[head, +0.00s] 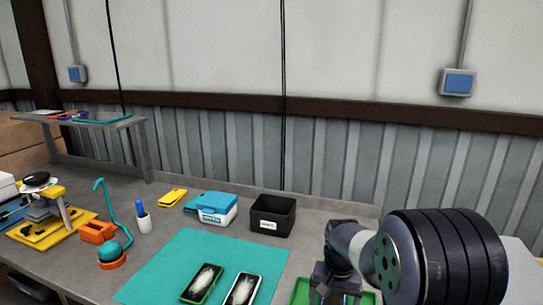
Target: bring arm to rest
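My gripper (335,285) shows at the lower right, at the end of my arm, pointing down over a green tray (300,292). Its fingertips are dark and small, and I cannot tell whether they are open or shut. My wrist and arm hide most of the tray and part of the table at the right. No tilted carton can be made out.
A teal mat (185,255) bears a green-framed phone-like item (203,282) and a white-framed one (242,290). Behind it stand a black bin (272,215) and a blue-white box (216,208). A teal hooked stand (108,215) and a yellow fixture (45,225) are at left.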

